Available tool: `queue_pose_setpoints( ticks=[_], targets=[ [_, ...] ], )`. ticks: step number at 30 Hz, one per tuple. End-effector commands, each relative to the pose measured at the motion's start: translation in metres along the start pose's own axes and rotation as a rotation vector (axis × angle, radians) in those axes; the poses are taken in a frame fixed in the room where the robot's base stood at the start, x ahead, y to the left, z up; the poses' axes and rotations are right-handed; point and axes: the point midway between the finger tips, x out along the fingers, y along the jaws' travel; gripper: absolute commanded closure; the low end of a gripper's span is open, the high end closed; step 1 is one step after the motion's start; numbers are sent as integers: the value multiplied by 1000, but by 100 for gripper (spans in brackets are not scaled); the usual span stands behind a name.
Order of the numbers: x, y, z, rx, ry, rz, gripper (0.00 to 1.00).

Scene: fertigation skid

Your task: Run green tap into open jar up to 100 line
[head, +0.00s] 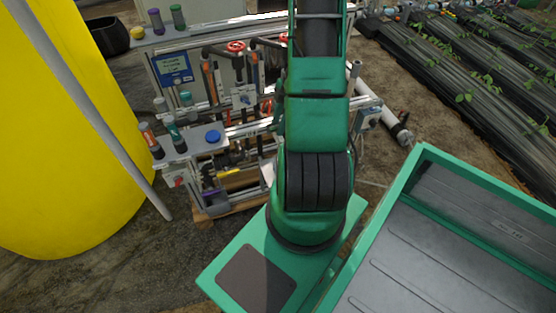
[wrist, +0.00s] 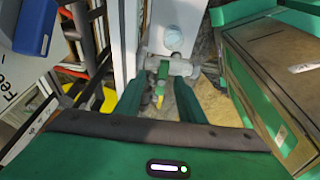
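In the wrist view, a small tap with a green lever (wrist: 163,71) and a yellow tip sits on a pale horizontal pipe fitting (wrist: 178,68). My gripper (wrist: 158,88) is open, its two green fingers apart on either side of the view of the tap. Clear gaps show beside the lever, and I cannot tell how far the tap lies beyond the fingertips. In the head view my arm hides the gripper and this tap. I cannot make out an open jar or a 100 line in either view.
The skid's metal frame (head: 245,128) carries red handwheels (head: 235,46), capped bottles and a blue lid (head: 213,136). A yellow tank (head: 60,120) stands left. In the wrist view, a brown-sided box (wrist: 290,75) is at right and a blue object (wrist: 37,25) at upper left.

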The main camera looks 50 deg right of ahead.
Motion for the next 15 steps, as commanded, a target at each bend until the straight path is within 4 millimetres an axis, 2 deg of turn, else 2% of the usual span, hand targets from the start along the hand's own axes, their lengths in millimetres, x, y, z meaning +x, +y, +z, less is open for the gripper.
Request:
queue_pose_setpoints(
  ticks=[8,11,15],
  targets=[
    [-6,0,0,-1,-1,-1,64],
    [-17,0,0,-1,-1,0,64],
    [-42,1,0,-1,-2,2,64]
  ],
)
